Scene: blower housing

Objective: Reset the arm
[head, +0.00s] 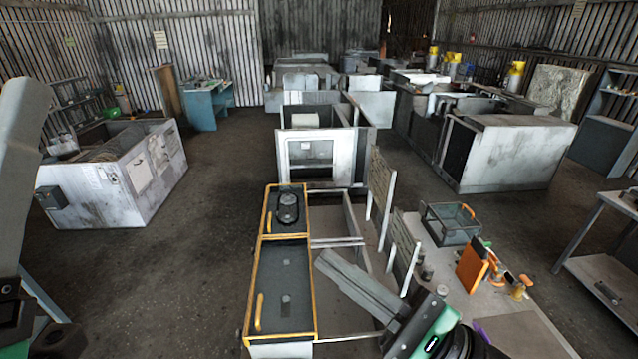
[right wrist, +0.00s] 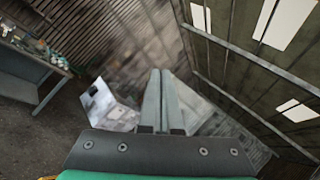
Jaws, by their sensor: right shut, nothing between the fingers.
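My right gripper (head: 320,260) reaches in from the lower right in the head view, its long grey fingers pointing up and left over the open frame beside the yellow-edged cabinet. In the right wrist view its fingers (right wrist: 160,75) lie together with nothing between them. The yellow-edged cabinet (head: 283,262) has dark panels, yellow handles and a dark fitting (head: 288,207) in its far panel. Only a grey link and dark joint parts of my left arm show at the left edge; the left fingers are not seen.
A workbench (head: 510,335) on the right holds a wire basket (head: 450,222), an orange item (head: 473,264) and small tools. Upright slatted panels (head: 380,184) stand between cabinet and bench. A large grey box (head: 110,190) stands left. The floor between is clear.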

